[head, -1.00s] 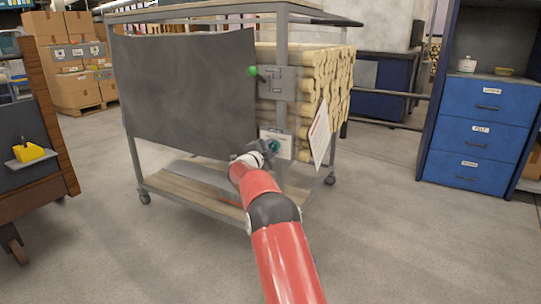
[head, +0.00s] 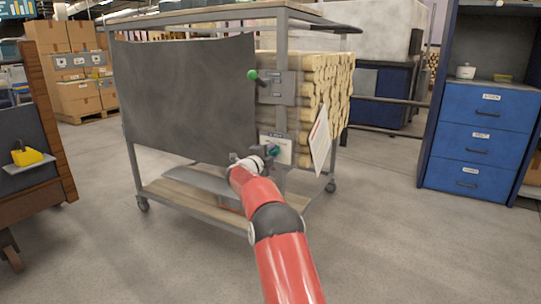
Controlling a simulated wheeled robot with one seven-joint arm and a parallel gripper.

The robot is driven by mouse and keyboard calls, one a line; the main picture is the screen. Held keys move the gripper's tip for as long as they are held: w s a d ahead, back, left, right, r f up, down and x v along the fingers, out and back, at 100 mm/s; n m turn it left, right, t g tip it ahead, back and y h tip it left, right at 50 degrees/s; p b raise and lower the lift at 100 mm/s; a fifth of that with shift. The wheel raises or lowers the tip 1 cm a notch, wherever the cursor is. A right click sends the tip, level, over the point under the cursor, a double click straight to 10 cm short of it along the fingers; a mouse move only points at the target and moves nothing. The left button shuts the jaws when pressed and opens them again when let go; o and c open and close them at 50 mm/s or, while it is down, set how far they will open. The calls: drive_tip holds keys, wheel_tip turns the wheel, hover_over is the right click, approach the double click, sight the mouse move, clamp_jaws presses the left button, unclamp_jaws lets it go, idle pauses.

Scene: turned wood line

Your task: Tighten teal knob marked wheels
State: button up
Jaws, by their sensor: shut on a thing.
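The teal knob (head: 273,151) sits on a white plate (head: 284,146) low on the front right post of the wheeled cart (head: 281,100). The writing on the plate is too small to read. My gripper (head: 266,152) is at the end of my red arm, shut on the teal knob, and partly covers it. A green-ended lever (head: 253,75) sticks out higher on the same post, apart from my gripper.
A dark sheet (head: 185,95) hangs on the cart's front, left of the post. Stacked wooden rods (head: 325,95) fill the cart's right side, with a hanging paper tag (head: 319,138). Blue drawers (head: 480,135) stand at the right. The floor between is clear.

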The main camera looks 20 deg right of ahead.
drive_tip(key=o, duration=1)
drive_tip(key=v, duration=0.8)
drive_tip(key=shift+b, duration=0.3)
